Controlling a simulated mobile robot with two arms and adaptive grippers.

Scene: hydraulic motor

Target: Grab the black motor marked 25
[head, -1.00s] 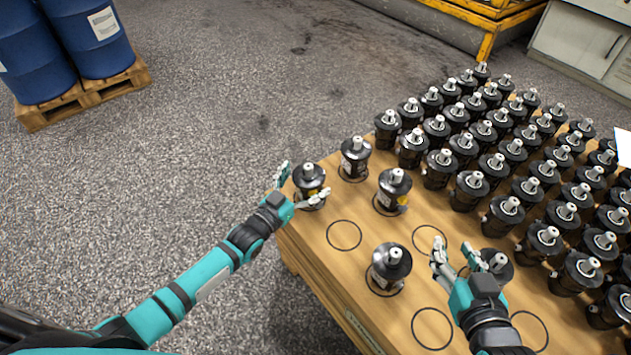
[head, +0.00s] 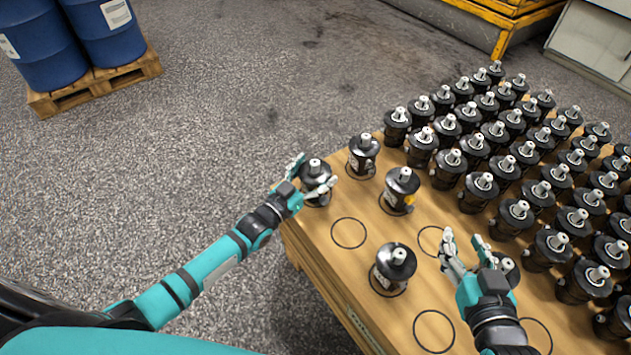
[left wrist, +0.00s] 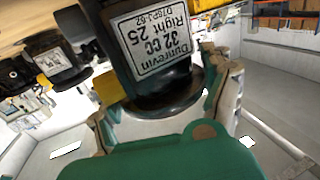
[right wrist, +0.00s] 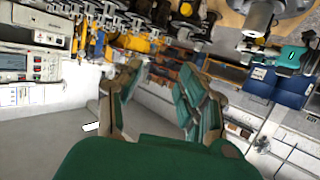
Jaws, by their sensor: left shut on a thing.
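The black motor marked 25 (head: 316,172) is at the far-left corner of the wooden pallet. Its label (left wrist: 155,42), reading "32 CC Right 25", shows upside down in the left wrist view. My left gripper (head: 311,180) is shut around its body, with a finger on each side. My right gripper (head: 464,238) is open over the pallet, in front of a partly hidden motor (head: 507,266). Nothing is between its fingers in the right wrist view (right wrist: 158,75).
Separate black motors stand nearby: one behind (head: 364,155), one right (head: 401,190) and one in front (head: 393,268). Dense rows of motors (head: 520,215) fill the pallet's right side. Blue barrels (head: 105,35) stand at upper left. Empty circles (head: 348,233) mark the bare pallet.

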